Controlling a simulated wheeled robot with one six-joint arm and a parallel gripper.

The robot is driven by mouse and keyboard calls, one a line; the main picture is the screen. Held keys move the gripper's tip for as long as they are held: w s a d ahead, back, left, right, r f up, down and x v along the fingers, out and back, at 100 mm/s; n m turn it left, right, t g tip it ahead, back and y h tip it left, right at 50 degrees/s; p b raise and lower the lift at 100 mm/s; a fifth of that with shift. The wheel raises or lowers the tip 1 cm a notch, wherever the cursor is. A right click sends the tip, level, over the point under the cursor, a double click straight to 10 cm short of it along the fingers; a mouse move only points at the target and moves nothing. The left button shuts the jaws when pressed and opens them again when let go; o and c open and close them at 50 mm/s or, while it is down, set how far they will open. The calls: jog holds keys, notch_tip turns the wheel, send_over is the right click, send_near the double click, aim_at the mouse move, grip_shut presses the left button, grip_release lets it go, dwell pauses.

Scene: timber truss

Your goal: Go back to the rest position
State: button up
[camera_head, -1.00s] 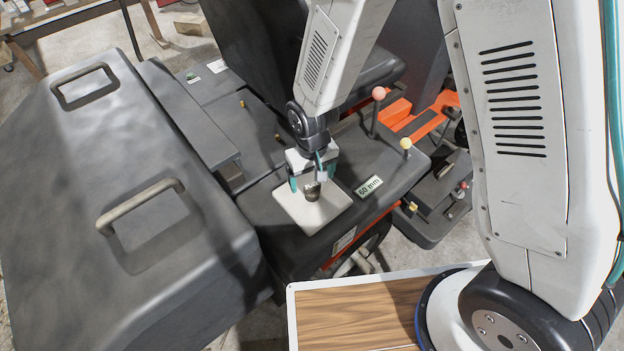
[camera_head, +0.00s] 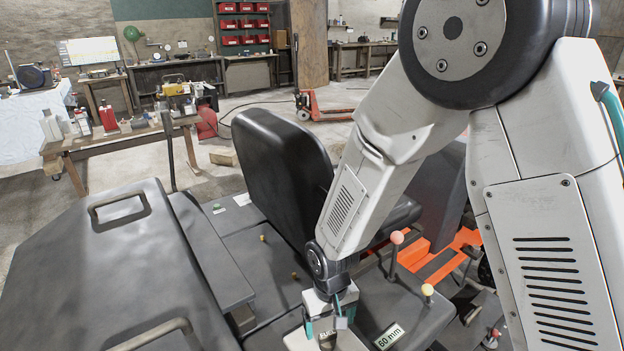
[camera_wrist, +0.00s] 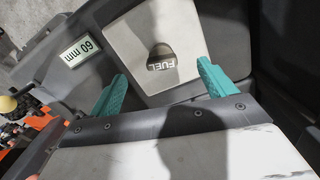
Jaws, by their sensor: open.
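My gripper (camera_wrist: 162,92) is open, its two teal fingers apart with nothing between them in the wrist view. Beyond the fingers is a dark round fuel cap (camera_wrist: 162,58) marked FUEL, on a pale square plate (camera_wrist: 120,35). The cap lies apart from both fingers in that picture. In the head view my gripper (camera_head: 325,328) is low in the middle, over the plate (camera_head: 297,341) and the cap (camera_head: 327,341), which the bottom edge partly cuts off.
A "60 mm" label (camera_head: 390,336) and levers with pink (camera_head: 396,237) and yellow (camera_head: 428,290) knobs stand right of my gripper. A black seat (camera_head: 280,165) rises behind it. A grey hood with handles (camera_head: 95,265) lies left. Benches line the back of the workshop.

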jog(key=s+d+r+m, duration=0.1)
jog(key=s+d+r, duration=0.5)
jog(key=r, duration=0.4)
jog(key=s+d+r+m+t, duration=0.1)
jog(key=s+d+r, duration=0.5)
jog(key=r, duration=0.5)
jog(key=s+d+r+m, duration=0.2)
jog(key=s+d+r, duration=0.5)
jog(key=d+r, duration=0.2)
jog(key=shift+d+r+t, duration=0.2)
jog(key=shift+r+t, duration=0.2)
jog(key=shift+r, duration=0.25)
